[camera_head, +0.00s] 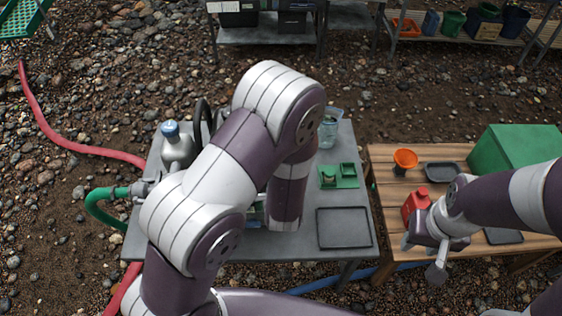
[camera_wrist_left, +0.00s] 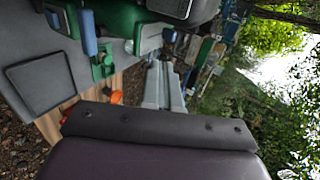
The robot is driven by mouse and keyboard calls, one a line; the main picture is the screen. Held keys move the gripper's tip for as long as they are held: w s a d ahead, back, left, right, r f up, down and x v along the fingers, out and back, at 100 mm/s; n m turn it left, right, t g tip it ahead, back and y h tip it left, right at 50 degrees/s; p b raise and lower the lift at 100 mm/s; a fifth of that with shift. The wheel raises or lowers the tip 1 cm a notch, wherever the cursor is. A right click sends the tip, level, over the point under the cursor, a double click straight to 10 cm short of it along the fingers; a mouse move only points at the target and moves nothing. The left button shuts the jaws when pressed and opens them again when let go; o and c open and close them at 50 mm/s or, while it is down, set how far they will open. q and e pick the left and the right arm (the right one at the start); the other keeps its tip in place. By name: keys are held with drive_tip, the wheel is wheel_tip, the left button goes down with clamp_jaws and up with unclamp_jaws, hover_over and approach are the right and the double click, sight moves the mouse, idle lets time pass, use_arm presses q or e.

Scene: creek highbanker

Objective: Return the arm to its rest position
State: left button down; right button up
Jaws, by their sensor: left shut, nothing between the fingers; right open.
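My left arm (camera_head: 215,175) rises from the bottom of the head view, bends over the grey table and folds down again. Its gripper is hidden behind the arm there. In the left wrist view the left gripper (camera_wrist_left: 164,85) shows its two fingers side by side, shut with nothing between them. My right arm (camera_head: 500,205) comes in from the right over the wooden table. My right gripper (camera_head: 422,258) is open and empty at that table's front left edge, just in front of a red container (camera_head: 415,204).
The grey table (camera_head: 300,247) holds a metal bottle (camera_head: 178,148), a glass jar (camera_head: 328,130), a green tray (camera_head: 338,177) and a dark tray (camera_head: 343,228). The wooden table (camera_head: 385,165) bears an orange funnel (camera_head: 404,158) and a green box (camera_head: 515,150). Shelves stand behind; gravel lies between.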

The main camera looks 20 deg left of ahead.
use_arm(q)
drive_tip(key=shift+s+r, duration=0.1)
drive_tip(key=shift+s, duration=0.15)
drive_tip(key=shift+s, duration=0.1)
idle(0.4)
